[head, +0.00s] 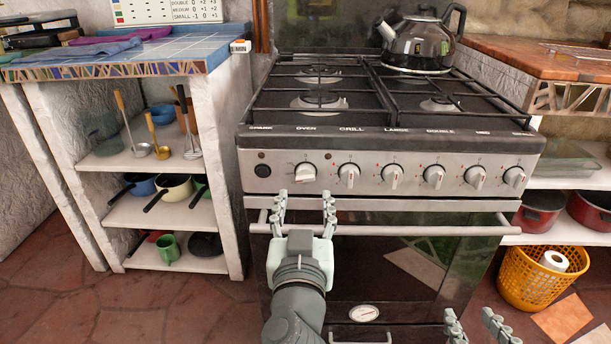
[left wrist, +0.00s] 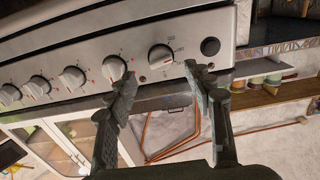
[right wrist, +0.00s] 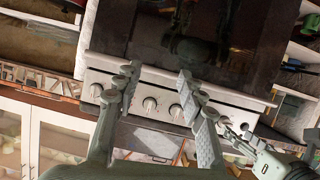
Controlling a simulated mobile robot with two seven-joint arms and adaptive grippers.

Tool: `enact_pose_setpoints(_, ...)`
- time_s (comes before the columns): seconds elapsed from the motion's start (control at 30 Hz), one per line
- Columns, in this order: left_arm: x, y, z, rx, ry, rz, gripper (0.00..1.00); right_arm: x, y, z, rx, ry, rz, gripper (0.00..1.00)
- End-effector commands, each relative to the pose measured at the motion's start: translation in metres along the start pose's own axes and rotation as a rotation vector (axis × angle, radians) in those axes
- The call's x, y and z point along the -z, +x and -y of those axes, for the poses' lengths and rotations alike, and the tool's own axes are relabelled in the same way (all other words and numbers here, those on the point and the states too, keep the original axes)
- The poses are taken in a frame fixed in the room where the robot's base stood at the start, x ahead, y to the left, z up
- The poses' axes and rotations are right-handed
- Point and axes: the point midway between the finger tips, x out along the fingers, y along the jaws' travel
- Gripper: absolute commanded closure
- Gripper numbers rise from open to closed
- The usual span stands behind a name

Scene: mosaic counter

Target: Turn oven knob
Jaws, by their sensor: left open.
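The oven knob (head: 305,172), light grey with a pointer bar, is the leftmost knob on the stove's front panel, under the label OVEN. It also shows in the left wrist view (left wrist: 160,57), beside the round black spark button (left wrist: 210,46). My left gripper (head: 305,199) is open just in front of and below this knob. In the left wrist view the knob appears between its fingertips (left wrist: 160,76); I see no contact. My right gripper (head: 473,318) is open and empty, low in front of the oven's right side. It also shows in the right wrist view (right wrist: 157,72).
Several more knobs, such as the grill knob (head: 349,176), line the panel to the right. The oven door handle (head: 420,231) runs below the panel, close to my left gripper. A black kettle (head: 418,45) stands on the hob. An orange basket (head: 520,284) sits on the floor at right.

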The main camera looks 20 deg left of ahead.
Motion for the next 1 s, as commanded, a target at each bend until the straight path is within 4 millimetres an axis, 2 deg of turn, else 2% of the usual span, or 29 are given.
enact_pose_setpoints(0.1,0.003,0.022,0.001,0.003,0.004,-0.006,0.48,-0.009,-0.001,-0.005,-0.010,-0.004,0.046,0.60)
enact_pose_setpoints(0.33,0.002,0.053,0.001,0.001,0.003,-0.003,0.48,-0.023,-0.003,-0.011,-0.024,-0.009,0.110,0.60)
enact_pose_setpoints(0.5,0.001,0.062,0.001,0.001,0.001,-0.002,0.48,-0.027,-0.004,-0.013,-0.028,-0.010,0.127,0.60)
enact_pose_setpoints(0.73,0.001,0.062,0.001,0.001,0.001,-0.001,0.48,-0.027,-0.004,-0.013,-0.028,-0.010,0.129,0.60)
enact_pose_setpoints(1.0,0.001,0.062,0.001,0.001,0.001,-0.001,0.81,-0.027,-0.004,-0.014,-0.029,-0.010,0.128,0.60)
